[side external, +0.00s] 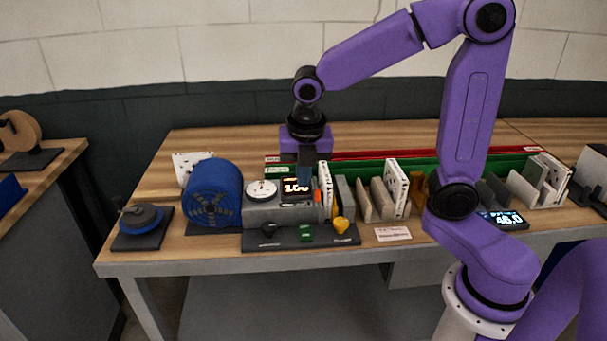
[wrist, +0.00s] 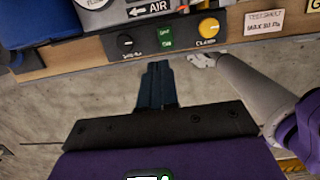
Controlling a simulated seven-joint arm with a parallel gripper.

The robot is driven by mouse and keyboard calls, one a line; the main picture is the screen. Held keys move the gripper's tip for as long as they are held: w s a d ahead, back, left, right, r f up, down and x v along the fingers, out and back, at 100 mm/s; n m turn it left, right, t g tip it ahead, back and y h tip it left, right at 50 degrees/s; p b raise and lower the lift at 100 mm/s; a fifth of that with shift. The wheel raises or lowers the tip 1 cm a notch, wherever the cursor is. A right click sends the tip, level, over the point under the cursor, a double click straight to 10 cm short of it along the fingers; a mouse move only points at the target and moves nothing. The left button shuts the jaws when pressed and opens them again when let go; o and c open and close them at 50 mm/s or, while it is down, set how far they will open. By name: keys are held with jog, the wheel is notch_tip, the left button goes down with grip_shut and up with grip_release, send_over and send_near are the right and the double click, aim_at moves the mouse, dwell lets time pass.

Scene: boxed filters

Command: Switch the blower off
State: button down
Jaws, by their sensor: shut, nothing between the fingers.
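The blower (side external: 212,195) is a blue round housing with a dark grille, at the left of the bench in the side view. To its right stands a grey test unit (side external: 262,211) with a lit display (side external: 298,187). Its front base carries a black knob (side external: 268,229), a green switch (side external: 306,232) and a yellow clamp knob (side external: 341,225). The wrist view also shows the black knob (wrist: 125,42), green switch (wrist: 165,38) and yellow knob (wrist: 208,28). My gripper (wrist: 158,66) is shut and empty, its tips pictured just below the green switch. Its exact height is unclear.
Upright filters (side external: 395,188) stand right of the test unit, before a long green bin (side external: 430,167). A small display (side external: 502,219) and a label card (side external: 393,233) lie near the front edge.

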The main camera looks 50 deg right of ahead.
jog(key=shift+s+d, duration=0.1)
jog(key=shift+d, duration=0.05)
dwell(0.4)
send_near(304, 228)
jog(key=f, duration=0.4)
jog(key=w+d+f, duration=0.1)
jog(key=f, duration=0.1)
jog(key=shift+w+f, duration=0.15)
jog(key=shift+f, duration=0.2)
dwell(0.4)
